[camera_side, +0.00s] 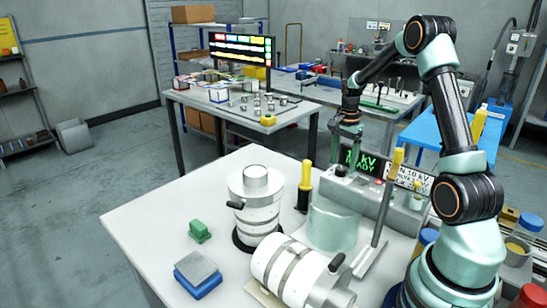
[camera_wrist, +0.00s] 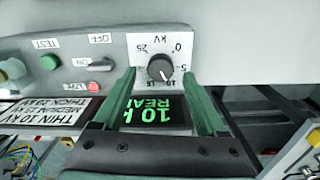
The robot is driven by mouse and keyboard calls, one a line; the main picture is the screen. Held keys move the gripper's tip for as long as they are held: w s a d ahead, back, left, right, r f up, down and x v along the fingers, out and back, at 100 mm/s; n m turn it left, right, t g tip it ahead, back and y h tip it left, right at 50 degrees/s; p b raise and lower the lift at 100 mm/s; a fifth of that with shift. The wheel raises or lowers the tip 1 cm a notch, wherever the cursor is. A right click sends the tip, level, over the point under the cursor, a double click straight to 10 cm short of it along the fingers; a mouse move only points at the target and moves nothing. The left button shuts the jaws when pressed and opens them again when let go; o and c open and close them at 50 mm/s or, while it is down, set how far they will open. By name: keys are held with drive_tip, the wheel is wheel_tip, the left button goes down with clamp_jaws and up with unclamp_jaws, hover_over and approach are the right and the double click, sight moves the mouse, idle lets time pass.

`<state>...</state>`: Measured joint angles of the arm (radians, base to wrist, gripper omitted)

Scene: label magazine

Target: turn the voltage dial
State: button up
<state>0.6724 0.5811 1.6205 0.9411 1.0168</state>
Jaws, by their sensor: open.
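The voltage dial (camera_wrist: 159,69) is a black knob on a white plate marked kV, with numbers around it. Its white mark points to the lower right in the wrist view, towards the 5 and 10 side; the exact setting is hard to read. My gripper (camera_wrist: 160,76) is open, its two green fingers on either side of the knob, with gaps left and right. It also shows in the side view (camera_side: 347,138), above the control box (camera_side: 398,205). A dark display (camera_wrist: 158,114) shows green text, partly hidden by the fingers, starting "10 k".
Left of the dial in the wrist view are an ON/OFF switch (camera_wrist: 103,64), a red button (camera_wrist: 93,86) and a green TEST button (camera_wrist: 49,62). A thickness label (camera_wrist: 52,112) lies below them. White cylinders (camera_side: 257,200) and a glass vessel (camera_side: 333,222) crowd the bench.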

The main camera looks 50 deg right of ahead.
drive_tip(key=shift+f, duration=0.9)
clamp_jaws()
